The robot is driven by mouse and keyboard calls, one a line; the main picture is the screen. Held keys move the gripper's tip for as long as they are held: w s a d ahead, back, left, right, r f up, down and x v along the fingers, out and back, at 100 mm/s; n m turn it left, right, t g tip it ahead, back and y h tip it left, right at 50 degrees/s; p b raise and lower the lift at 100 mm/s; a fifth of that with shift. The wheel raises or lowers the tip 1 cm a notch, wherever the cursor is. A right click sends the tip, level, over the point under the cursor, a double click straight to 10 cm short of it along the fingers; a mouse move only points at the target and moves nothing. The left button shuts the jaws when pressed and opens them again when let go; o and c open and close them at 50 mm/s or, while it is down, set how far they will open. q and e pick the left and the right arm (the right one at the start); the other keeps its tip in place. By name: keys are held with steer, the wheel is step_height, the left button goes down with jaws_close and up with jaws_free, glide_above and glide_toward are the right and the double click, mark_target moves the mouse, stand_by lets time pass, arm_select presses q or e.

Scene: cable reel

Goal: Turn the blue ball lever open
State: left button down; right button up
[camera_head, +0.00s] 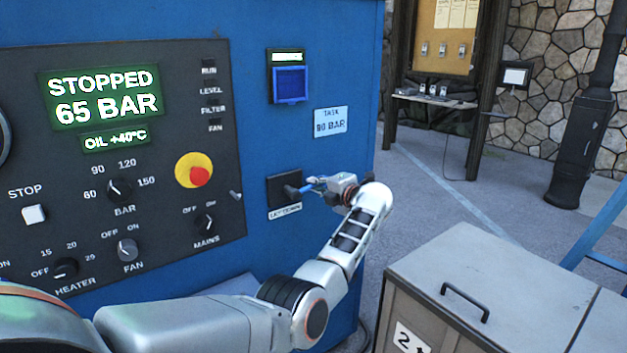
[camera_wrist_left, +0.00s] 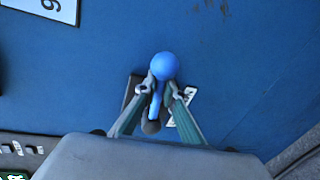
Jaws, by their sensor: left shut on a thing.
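The blue ball lever (camera_wrist_left: 164,66) shows in the left wrist view between the two fingers of my left gripper (camera_wrist_left: 160,90). Its round blue ball stands just beyond the fingertips, and its blue stem runs back between them to a dark base plate. In the head view my left gripper (camera_head: 318,187) is at the lever in front of the dark plate (camera_head: 284,188) on the blue cabinet. It is shut on the lever. The ball is mostly hidden by the gripper in the head view. My right gripper is not in view.
The black control panel (camera_head: 150,235) has a red and yellow emergency button (camera_head: 199,176) left of the lever. Its display reads STOPPED, 65 BAR. A task label (camera_head: 331,121) is above. A grey chest (camera_head: 500,290) stands at lower right. Open floor lies beyond the cabinet's right edge.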

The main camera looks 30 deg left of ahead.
arm_select(q)
steer(key=shift+f+m, duration=0.4)
steer(key=shift+m, duration=0.3)
steer(key=c, duration=2.1)
jaws_free()
steer(key=shift+w+f, duration=0.1)
steer(key=shift+f, duration=0.1)
steer(key=shift+c, duration=0.2)
steer(key=shift+d, duration=0.1)
